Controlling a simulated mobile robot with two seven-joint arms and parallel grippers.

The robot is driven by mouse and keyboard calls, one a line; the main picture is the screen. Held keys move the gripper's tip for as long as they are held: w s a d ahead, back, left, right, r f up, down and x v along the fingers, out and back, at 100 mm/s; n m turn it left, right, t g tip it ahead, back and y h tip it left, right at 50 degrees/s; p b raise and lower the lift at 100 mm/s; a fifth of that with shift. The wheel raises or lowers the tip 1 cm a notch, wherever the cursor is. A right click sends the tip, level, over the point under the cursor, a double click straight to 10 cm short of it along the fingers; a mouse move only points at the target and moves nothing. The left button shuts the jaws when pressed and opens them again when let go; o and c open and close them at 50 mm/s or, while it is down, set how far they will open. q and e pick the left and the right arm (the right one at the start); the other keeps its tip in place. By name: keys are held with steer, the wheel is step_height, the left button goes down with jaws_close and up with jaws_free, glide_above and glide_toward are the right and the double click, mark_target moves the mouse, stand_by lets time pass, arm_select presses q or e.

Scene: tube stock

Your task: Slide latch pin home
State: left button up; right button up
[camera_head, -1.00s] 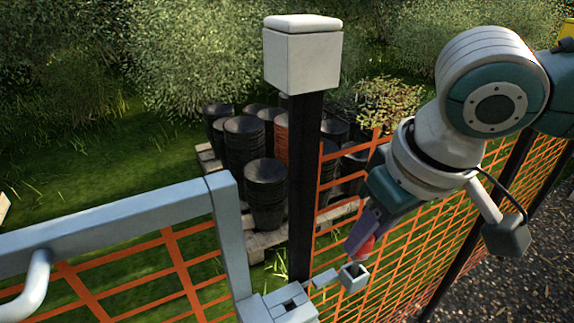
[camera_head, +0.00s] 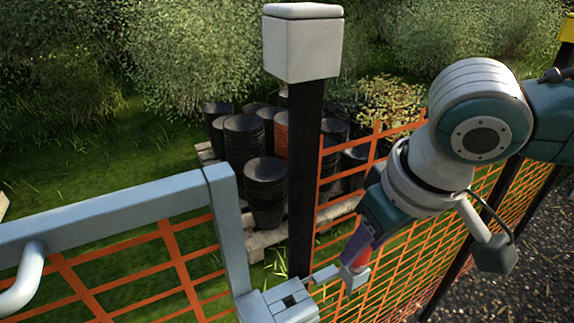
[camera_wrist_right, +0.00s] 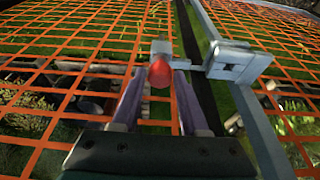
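The latch pin's red knob (camera_head: 362,256) is between the fingertips of my right gripper (camera_head: 361,250), which points down and to the left. Directly below the knob is a small grey square socket (camera_head: 352,278), joined by a short arm to the latch area. A grey latch block (camera_head: 284,305) with a dark square opening sits at the foot of the gate's end upright. My left gripper is not in view.
The grey gate frame (camera_head: 110,208) fills the lower left. A dark post (camera_head: 304,180) with a pale cap (camera_head: 302,45) stands behind the latch. Orange mesh fencing (camera_head: 440,235) runs right, under my right arm. Black tubs (camera_head: 264,190) stand on a pallet beyond.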

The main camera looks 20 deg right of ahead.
steer(key=o, duration=0.4)
steer(key=p+v, duration=0.2)
steer(key=v, duration=0.8)
steer(key=s+a+n+t+y+p, duration=0.1)
steer(key=s+a+n+y+p, duration=0.1)
steer(key=s+a+p, duration=0.45)
steer(key=s+d+m+g+h, duration=0.1)
steer(key=s+d+h, duration=0.15)
steer(key=s, duration=0.35)
steer(key=shift+y, duration=0.25)
steer(key=r+p, duration=2.4)
steer(key=r, duration=0.1)
steer(key=r+p, duration=1.2)
steer(key=p, duration=0.1)
steer(key=shift+d+r, duration=0.3)
